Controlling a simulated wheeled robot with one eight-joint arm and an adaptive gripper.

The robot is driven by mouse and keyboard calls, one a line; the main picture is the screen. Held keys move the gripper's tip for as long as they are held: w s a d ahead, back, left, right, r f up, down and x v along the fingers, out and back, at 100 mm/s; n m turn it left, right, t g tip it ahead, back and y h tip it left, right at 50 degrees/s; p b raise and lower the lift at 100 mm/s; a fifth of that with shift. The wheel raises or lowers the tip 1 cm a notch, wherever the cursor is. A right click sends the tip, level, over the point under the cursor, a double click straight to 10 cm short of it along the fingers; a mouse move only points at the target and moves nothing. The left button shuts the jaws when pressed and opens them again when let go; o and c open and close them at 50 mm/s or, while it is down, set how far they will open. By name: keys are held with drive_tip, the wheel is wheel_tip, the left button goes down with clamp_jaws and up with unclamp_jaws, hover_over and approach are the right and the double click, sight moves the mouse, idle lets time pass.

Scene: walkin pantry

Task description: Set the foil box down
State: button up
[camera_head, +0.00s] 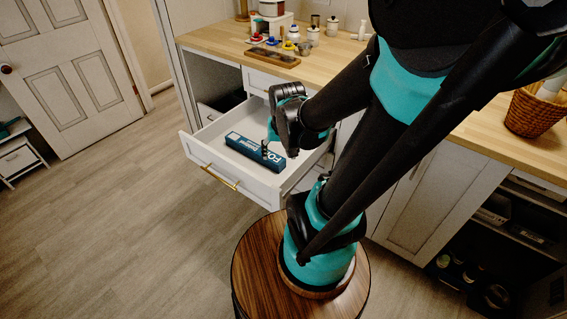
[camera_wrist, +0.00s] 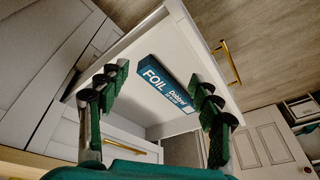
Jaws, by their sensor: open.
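The foil box (camera_head: 242,144) is a long dark-blue carton with white lettering. It lies flat in the open white drawer (camera_head: 228,177), near the drawer's front. In the wrist view the foil box (camera_wrist: 168,84) shows between my fingers, with clear gaps on both sides. The exact height of the fingertips over the box is hard to tell.
The wooden counter (camera_head: 330,65) stands above and behind the drawer, with a wooden tray (camera_head: 272,57), jars and small colored items on it. A wicker basket (camera_head: 535,110) stands at the right. The drawer has a brass handle (camera_head: 219,177).

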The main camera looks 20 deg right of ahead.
drive_tip(key=s+n, duration=0.1)
drive_tip(key=s+f+n, duration=0.1)
drive_tip(key=s, duration=0.1)
drive_tip(key=shift+s+d+f+n+t, duration=0.1)
drive_tip(key=shift+s+f+n+t, duration=0.1)
drive_tip(key=shift+n+t, duration=0.2)
idle(0.9)
